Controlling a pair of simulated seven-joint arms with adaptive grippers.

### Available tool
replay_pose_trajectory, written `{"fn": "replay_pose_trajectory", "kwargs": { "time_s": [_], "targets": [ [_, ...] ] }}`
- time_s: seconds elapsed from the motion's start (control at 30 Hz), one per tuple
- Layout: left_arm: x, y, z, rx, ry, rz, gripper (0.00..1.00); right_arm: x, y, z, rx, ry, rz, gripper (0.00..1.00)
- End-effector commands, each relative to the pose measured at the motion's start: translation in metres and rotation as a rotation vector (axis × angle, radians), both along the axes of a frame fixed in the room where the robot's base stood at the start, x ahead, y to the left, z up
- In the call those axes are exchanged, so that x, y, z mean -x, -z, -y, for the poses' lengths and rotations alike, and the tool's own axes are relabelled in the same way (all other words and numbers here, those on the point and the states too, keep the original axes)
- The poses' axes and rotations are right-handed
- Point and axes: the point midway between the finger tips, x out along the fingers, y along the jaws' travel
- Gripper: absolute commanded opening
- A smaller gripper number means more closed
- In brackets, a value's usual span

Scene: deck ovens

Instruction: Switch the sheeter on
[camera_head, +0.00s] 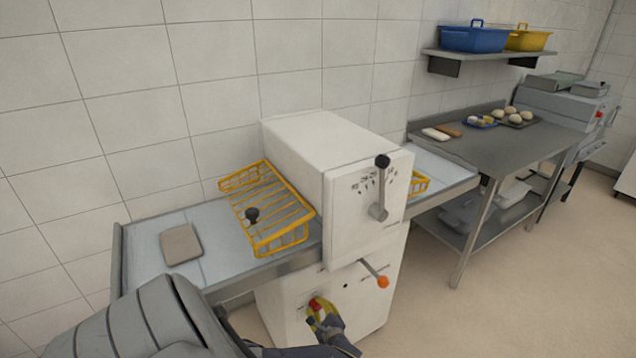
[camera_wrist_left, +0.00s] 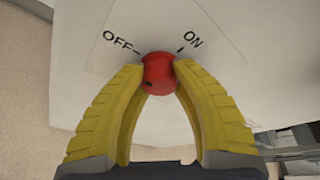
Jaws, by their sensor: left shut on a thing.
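The sheeter (camera_head: 298,155) is a white machine with flat wings on both sides, standing against the tiled wall. Its red rotary knob (camera_wrist_left: 158,73) sits on a plate (camera_wrist_left: 152,38) marked OFF at the left and ON at the right. In the head view the same gripper (camera_head: 318,308) is at the lower front of the sheeter and partly covers the knob. My right gripper is not in view.
A lever with an orange ball (camera_head: 382,282) sticks out just above and right of my left gripper. A dial handle (camera_head: 379,190) and yellow wire guard (camera_head: 270,210) are higher up. A dough piece (camera_head: 181,244) lies on the left wing. A steel table (camera_head: 500,150) stands right.

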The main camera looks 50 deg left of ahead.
Motion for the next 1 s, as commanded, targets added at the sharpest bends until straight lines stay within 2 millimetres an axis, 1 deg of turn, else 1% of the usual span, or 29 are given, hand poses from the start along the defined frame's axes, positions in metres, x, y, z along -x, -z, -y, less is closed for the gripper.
{"fn": "replay_pose_trajectory", "kwargs": {
  "time_s": [0.27,0.43,0.57,1.0],
  "targets": [
    [-0.0002,0.001,0.0007,0.001,0.0,-0.026,0.0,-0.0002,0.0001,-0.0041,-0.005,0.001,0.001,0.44],
    [-0.0006,0.0013,0.0013,-0.011,-0.001,-0.106,0.0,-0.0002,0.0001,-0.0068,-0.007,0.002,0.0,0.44],
    [-0.0009,0.0016,0.0019,-0.026,-0.001,-0.206,0.0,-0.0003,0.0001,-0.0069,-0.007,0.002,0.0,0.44],
    [-0.0021,0.0023,0.0029,-0.093,0.001,-0.617,0.0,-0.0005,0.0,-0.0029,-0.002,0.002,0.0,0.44]
  ]
}}
